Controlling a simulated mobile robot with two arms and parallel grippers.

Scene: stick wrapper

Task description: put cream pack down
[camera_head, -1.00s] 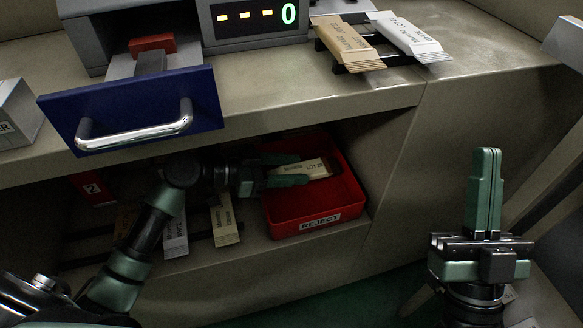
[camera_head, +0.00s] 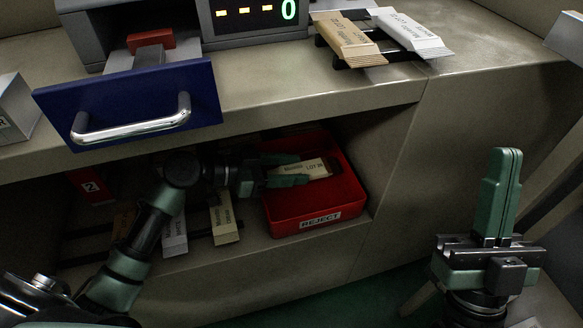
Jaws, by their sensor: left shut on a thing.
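The cream pack (camera_head: 311,168) is a pale stick packet with dark print, partly hidden by my gripper. It is over the red tray labelled REJECT (camera_head: 318,205) on the lower shelf. My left gripper (camera_head: 288,171) reaches into the shelf opening from the left and is shut on the cream pack at its left end. I cannot tell whether the pack touches the tray floor. My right gripper (camera_head: 503,195) points upward at the right, away from the shelf, with its fingers together and nothing between them.
A pale grey pack (camera_head: 173,235) and a tan pack (camera_head: 224,222) lie on the lower shelf left of the tray. A blue drawer (camera_head: 140,105) stands open above my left arm. On the counter, a tan pack (camera_head: 347,38) and a white pack (camera_head: 411,33) rest on a black rack.

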